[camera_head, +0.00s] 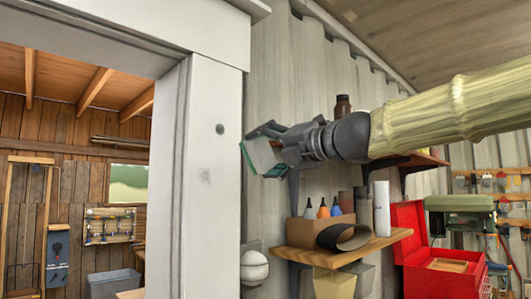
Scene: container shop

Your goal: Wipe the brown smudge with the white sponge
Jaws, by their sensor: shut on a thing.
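My gripper (258,150) is at the end of my arm, which reaches in from the right. It is shut on a small pale block with a green edge, the sponge (262,155), partly hidden by the fingers. The sponge is in front of the corrugated wall, just right of the white door post. A faint brownish-grey mark, perhaps the smudge (205,175), shows on the post's face, left of and a little below the sponge. The sponge appears apart from this mark. A round grey spot (220,129) is higher on the post; I cannot tell what it is.
The white door post (210,230) borders an open doorway to a wood-panelled room. Below my arm, a wooden shelf (345,248) holds bottles, a box and rolls. A red toolbox (408,222) stands at the right. A white round fixture (254,267) is low by the post.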

